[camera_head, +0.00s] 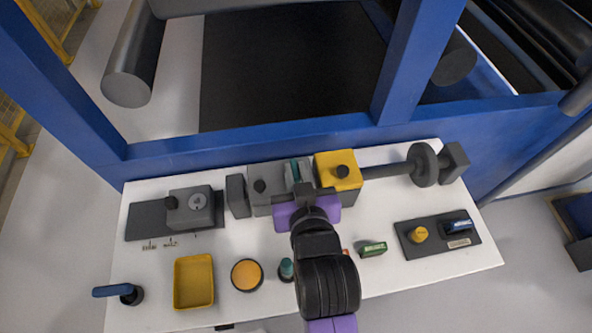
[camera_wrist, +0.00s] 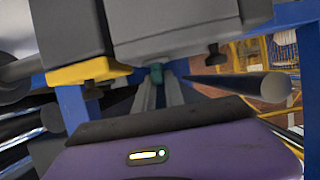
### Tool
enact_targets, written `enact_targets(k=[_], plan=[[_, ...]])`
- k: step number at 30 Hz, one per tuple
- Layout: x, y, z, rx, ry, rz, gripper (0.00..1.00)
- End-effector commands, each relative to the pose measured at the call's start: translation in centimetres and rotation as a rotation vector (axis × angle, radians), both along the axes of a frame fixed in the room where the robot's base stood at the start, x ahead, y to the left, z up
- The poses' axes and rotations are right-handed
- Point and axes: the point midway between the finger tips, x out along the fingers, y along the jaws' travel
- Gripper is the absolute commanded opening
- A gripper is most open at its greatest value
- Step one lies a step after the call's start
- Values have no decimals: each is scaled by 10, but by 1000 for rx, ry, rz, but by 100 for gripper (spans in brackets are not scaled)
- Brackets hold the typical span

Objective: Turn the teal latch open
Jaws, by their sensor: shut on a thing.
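The teal latch (camera_head: 293,173) is a small teal piece on a grey block, just left of the yellow block (camera_head: 338,173) at the back of the white table. My purple gripper (camera_head: 301,187) reaches to it from the front, with its dark fingers at the latch. In the wrist view a small teal end of the latch (camera_wrist: 157,70) shows at the tips of my two narrow fingers (camera_wrist: 158,88), which are shut on it. Most of the latch is hidden by the fingers and the grey housing, so its exact angle cannot be told.
Grey blocks (camera_head: 260,186) stand close left of the latch. A dark shaft with a disc (camera_head: 423,165) extends right of the yellow block. A yellow tray (camera_head: 194,281), an orange round piece (camera_head: 247,275) and a green block (camera_head: 373,249) lie in front. Blue frame posts rise behind.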

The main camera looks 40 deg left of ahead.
Motion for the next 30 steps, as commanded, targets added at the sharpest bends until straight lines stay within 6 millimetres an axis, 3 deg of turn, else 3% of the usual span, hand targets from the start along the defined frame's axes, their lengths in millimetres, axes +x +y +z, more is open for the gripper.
enact_targets(k=[14, 30], plan=[[3, -2, -1, 3, 0, 103, 0], [11, -4, -4, 0, -6, 548, 0]])
